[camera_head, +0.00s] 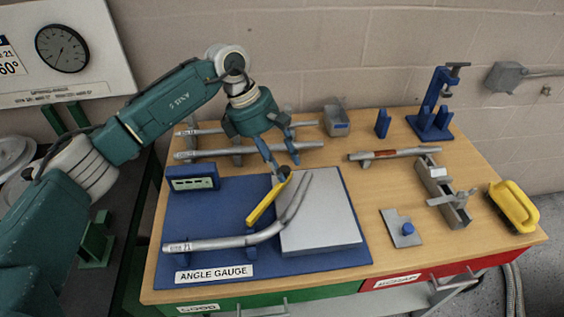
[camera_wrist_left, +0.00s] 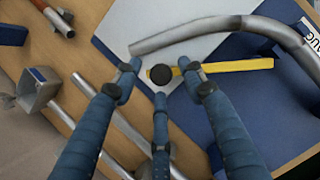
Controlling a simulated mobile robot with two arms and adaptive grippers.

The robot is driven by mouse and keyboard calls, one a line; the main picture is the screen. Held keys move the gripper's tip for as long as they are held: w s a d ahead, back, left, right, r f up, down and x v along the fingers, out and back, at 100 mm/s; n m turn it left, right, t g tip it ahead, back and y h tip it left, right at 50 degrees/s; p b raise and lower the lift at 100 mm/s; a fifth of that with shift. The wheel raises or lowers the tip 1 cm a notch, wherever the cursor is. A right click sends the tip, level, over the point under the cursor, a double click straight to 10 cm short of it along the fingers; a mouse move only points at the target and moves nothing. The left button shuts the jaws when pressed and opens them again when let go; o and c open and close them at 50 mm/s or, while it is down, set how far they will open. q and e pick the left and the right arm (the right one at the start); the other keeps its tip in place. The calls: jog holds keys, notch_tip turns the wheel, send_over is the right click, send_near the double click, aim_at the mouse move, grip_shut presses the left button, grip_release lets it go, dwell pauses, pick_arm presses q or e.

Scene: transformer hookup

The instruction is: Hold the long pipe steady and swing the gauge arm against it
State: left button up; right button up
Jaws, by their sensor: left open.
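The bent grey pipe (camera_head: 235,241) lies across the blue angle gauge board (camera_head: 205,212), its bent end over the pale plate (camera_head: 325,230). The pipe also shows in the wrist view (camera_wrist_left: 195,33). The yellow gauge arm (camera_head: 262,206) lies beside the bent part, with a visible gap between them in the wrist view. A black knob (camera_wrist_left: 160,74) stands at the arm's end. My left gripper (camera_head: 284,166) is open above that end, its fingers spread around the knob in the wrist view; contact cannot be told. My right gripper is not in view.
Straight pipes (camera_head: 250,151) lie on supports at the back left. A grey bin (camera_head: 337,121), a blue clamp stand (camera_head: 437,105), another pipe (camera_head: 393,153), a grey vise (camera_head: 443,190) and a yellow-handled tool (camera_head: 514,205) occupy the back and right.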

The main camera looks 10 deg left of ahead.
pick_arm(q)
jog(key=v, duration=1.1)
jog(key=shift+r, duration=0.4)
